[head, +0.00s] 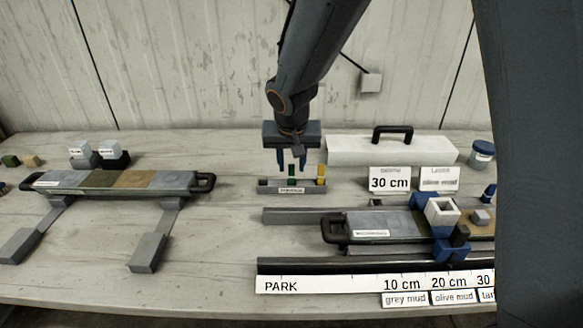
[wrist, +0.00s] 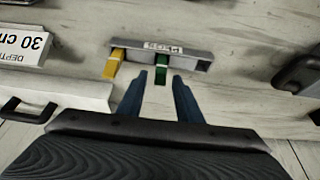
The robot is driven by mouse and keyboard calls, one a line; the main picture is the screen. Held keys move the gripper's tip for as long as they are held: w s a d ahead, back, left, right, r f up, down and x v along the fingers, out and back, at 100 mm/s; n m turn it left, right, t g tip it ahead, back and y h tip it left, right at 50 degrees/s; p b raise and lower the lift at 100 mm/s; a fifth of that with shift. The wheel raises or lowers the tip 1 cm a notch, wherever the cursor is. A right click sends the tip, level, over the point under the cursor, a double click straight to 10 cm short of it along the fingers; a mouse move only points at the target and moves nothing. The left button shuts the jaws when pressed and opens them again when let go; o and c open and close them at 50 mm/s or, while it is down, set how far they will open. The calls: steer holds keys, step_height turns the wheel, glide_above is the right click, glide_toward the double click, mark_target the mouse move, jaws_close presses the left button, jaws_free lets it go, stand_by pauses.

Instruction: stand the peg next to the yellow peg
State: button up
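A green peg (head: 292,173) stands upright in a small grey rack (head: 265,187) with a white label. The yellow peg (head: 321,174) stands in the same rack, to the right of the green one, with a gap between them. In the wrist view the green peg (wrist: 161,72) is in the middle of the rack (wrist: 193,58) and the yellow peg (wrist: 114,63) is to its left. My gripper (head: 292,167) points down over the rack, around or just above the green peg. Its fingertips (wrist: 161,78) are apart, with gaps beside the green peg.
A white case (head: 390,150) with a black handle stands behind the rack at right, near the 30 cm sign (head: 389,180). A core liner (head: 120,182) lies at left, another (head: 388,225) at front right.

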steer(key=b+v, duration=0.1)
steer(key=v, duration=0.8)
steer(key=shift+r, duration=0.35)
steer(key=shift+s, duration=0.1)
